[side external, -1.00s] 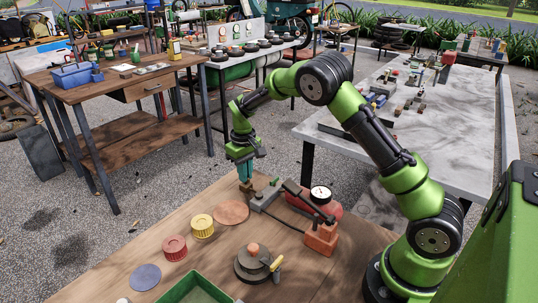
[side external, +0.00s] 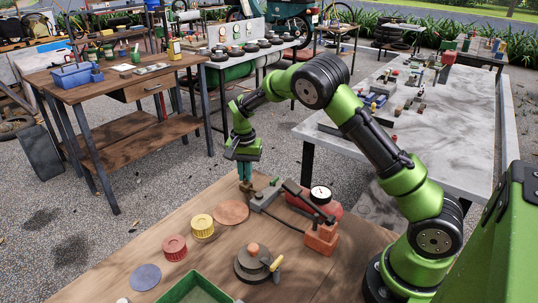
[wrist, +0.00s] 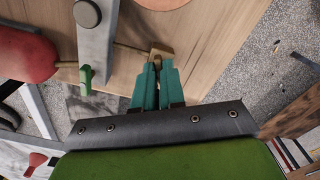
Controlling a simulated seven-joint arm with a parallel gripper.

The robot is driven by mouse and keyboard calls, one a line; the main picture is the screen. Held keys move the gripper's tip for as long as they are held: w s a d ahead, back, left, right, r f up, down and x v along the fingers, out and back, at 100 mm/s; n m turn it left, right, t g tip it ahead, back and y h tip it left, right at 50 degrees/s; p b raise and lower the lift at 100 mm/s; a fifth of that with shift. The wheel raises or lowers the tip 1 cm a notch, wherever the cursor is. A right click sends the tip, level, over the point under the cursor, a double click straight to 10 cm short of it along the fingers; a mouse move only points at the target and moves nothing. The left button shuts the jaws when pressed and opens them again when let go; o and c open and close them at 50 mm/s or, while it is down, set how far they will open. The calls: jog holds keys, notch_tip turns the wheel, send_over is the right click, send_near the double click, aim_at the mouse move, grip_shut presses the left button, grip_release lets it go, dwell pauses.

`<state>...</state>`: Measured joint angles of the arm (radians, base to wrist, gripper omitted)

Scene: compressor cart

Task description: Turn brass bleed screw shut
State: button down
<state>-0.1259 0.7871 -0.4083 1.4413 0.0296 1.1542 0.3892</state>
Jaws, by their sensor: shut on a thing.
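The brass bleed screw (wrist: 159,55) shows in the wrist view between the teal fingertips of my gripper (wrist: 153,72), at the end of a thin brass pipe. My gripper is shut on it, and the fingers hide part of the screw. In the side external view my gripper (side external: 245,180) points down at the far edge of the wooden table, and the screw there is too small to make out clearly. The red compressor tank (side external: 330,209) with a white dial gauge (side external: 321,192) stands to the right. It also shows in the wrist view (wrist: 24,56).
A green lever handle (wrist: 86,78) sits on the pipe, close to a grey metal bar (wrist: 96,40). Yellow (side external: 202,226) and red (side external: 175,248) caps, a copper disc (side external: 231,212) and a green tray (side external: 192,290) lie nearer on the table. Orange blocks (side external: 320,240) stand at right.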

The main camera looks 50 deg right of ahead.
jog(key=m, duration=0.5)
jog(key=shift+m, duration=0.3)
dwell(0.4)
jog(key=c, duration=1.2)
grip_release()
notch_tip(320, 180, up, 17)
